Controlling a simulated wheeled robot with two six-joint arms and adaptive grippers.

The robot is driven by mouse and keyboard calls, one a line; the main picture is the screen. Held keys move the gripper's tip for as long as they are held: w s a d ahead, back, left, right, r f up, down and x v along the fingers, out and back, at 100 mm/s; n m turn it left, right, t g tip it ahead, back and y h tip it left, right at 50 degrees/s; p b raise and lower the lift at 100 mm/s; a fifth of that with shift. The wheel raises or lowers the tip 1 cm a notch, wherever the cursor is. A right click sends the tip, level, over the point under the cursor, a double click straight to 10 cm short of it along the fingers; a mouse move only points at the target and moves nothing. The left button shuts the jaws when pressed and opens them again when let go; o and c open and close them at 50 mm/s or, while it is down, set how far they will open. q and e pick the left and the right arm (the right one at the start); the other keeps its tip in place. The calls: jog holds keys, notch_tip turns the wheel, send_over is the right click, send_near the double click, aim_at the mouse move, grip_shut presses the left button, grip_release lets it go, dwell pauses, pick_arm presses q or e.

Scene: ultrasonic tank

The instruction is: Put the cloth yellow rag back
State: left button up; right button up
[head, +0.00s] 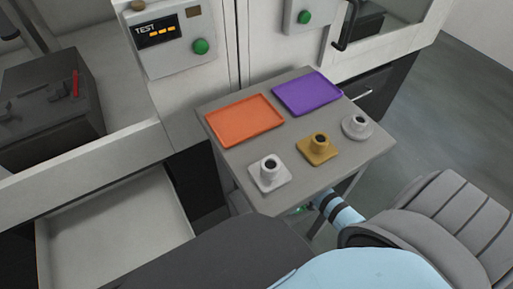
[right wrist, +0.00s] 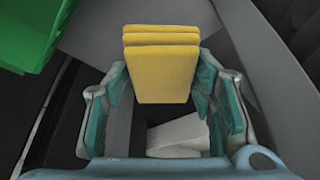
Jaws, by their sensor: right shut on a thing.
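The yellow rag (right wrist: 161,45) is a folded, layered block in the right wrist view. It stands between the fingers of my right gripper (right wrist: 162,82), which is shut on it. In the head view the rag is not visible. My right arm there reaches in from the bottom right, and its wrist goes below the near edge of the small grey table (head: 230,172), where the gripper is mostly hidden. My left gripper is not in view.
The table bears an orange tray (head: 244,120), a purple tray (head: 307,92) and three small holders in white, gold and grey. An open drawer (head: 115,235) lies at left. A green container (right wrist: 28,30) and a pale block (right wrist: 178,134) show in the right wrist view.

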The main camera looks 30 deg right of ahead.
jog(key=shift+w+a+f, duration=0.1)
jog(key=shift+w, duration=0.05)
notch_tip(320, 180, down, 6)
jog(key=b, duration=0.3)
jog(key=shift+r+b, duration=0.25)
jog(key=shift+b, duration=0.1)
notch_tip(320, 180, down, 4)
jog(key=shift+a+f+b, duration=0.1)
jog(key=shift+b, duration=1.1)
jog(key=shift+r, duration=0.25)
jog(key=shift+f, duration=0.2)
jog(key=o, duration=1.2)
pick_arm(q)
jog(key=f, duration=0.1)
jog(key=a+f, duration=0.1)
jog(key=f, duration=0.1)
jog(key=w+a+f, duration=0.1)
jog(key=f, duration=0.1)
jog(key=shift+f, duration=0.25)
pick_arm(e)
jog(key=shift+o, duration=0.2)
